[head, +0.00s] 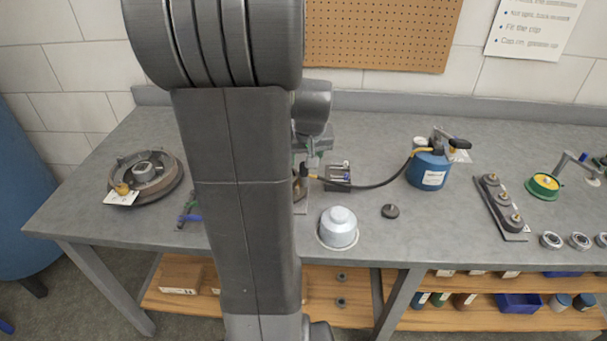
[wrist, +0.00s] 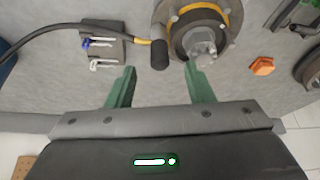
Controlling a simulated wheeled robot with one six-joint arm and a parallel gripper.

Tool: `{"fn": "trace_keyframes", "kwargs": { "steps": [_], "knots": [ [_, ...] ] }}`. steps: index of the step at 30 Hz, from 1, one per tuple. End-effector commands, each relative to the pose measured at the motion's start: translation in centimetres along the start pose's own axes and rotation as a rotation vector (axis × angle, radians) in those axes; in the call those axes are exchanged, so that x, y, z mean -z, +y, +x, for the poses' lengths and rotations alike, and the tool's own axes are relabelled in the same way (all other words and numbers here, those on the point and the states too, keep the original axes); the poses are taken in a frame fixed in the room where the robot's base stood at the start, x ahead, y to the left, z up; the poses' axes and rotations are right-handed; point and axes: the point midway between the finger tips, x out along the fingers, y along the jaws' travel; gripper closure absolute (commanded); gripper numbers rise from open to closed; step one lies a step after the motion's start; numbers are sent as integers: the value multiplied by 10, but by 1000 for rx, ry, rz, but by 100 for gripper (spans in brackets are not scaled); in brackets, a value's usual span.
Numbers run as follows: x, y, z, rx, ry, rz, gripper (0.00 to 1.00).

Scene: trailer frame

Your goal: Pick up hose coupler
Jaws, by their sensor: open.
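The hose coupler (wrist: 159,54) is a black, cylindrical end with a yellow collar on a dark hose. In the wrist view it lies just beyond and between the fingertips of my gripper (wrist: 160,72). The green fingers are spread, and nothing is held between them. I cannot tell the height gap to the coupler. In the head view the hose (head: 378,183) runs from a blue canister (head: 428,168) to a yellow fitting near my gripper. My arm hides much of that area there.
A hub with a yellow ring (wrist: 228,12) stands close right of the coupler in the wrist view. A small dark block with pegs (wrist: 98,46) is left of it, and an orange hex nut (wrist: 262,66) lies right.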

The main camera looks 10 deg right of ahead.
Motion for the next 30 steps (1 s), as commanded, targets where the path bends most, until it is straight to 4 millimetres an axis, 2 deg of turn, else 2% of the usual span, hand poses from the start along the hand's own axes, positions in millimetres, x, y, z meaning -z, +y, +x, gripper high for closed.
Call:
{"fn": "trace_keyframes", "kwargs": {
  "steps": [5, 15, 25, 30],
  "knots": [
    [1, 0, 10, 0, -2, 0, 52],
    [4, 1, 50, 1, -2, 0, 52],
    [4, 1, 55, 0, 1, 0, 52],
    [4, 1, 54, 0, 0, 0, 86]
  ]
}}
